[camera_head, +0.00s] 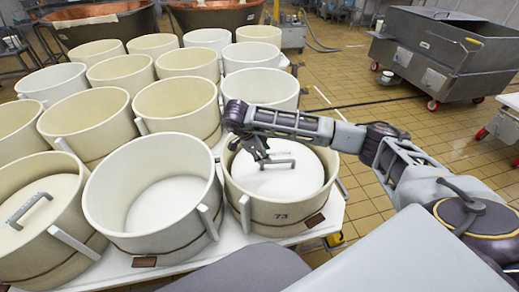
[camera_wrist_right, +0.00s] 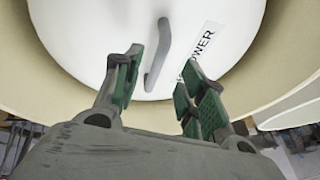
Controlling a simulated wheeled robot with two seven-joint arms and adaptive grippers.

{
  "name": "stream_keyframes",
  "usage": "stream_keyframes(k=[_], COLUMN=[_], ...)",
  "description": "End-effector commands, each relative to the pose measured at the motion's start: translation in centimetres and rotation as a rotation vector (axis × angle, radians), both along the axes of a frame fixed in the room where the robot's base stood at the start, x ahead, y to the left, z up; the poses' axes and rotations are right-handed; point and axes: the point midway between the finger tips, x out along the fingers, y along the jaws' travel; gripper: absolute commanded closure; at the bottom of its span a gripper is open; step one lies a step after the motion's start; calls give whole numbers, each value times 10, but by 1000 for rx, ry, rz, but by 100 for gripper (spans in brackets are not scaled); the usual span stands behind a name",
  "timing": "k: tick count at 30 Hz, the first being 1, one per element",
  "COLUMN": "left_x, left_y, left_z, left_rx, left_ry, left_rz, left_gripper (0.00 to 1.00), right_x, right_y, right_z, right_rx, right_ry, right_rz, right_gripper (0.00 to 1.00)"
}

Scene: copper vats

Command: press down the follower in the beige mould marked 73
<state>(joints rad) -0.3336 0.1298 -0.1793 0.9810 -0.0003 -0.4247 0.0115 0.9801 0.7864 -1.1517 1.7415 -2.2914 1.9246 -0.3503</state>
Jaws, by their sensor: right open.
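The beige mould marked 73 (camera_head: 262,214) stands at the front right of the table. Its white round follower (camera_head: 303,178) sits inside, below the rim, with a grey bar handle (camera_head: 284,162) on top. My right gripper (camera_head: 265,158) is over the follower beside the handle, pointing down. In the right wrist view the follower (camera_wrist_right: 95,35) fills the upper part, with a partly hidden label, and its handle (camera_wrist_right: 160,55) shows between the fingertips. My right gripper (camera_wrist_right: 160,72) is open and empty there. I cannot tell whether it touches the handle. My left gripper is not in view.
An empty mould (camera_head: 165,190) stands just left, and another with a follower (camera_head: 40,210) stands at the far left. Several more moulds fill the table behind. Copper vats (camera_head: 215,14) stand at the back. A grey wheeled tub (camera_head: 445,55) stands on the tiled floor at right.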

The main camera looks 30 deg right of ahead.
Motion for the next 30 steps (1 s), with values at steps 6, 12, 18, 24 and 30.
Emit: stream_keyframes(k=[6, 12, 18, 24, 30], left_x=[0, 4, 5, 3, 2], left_y=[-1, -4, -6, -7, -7], left_z=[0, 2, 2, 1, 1], left_rx=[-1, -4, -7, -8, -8], left_ry=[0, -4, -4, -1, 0], left_rz=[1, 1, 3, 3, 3], left_gripper=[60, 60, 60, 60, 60], right_x=[0, 1, 1, 2, 2], right_y=[-11, -21, -30, -33, -34], right_z=[-25, -46, -64, -71, -72], right_rx=[1, 0, 0, 1, 1], right_ry=[2, 2, 1, -1, 0], right_rz=[-1, -2, -1, -1, 0], right_gripper=[59, 59, 59, 59, 59])
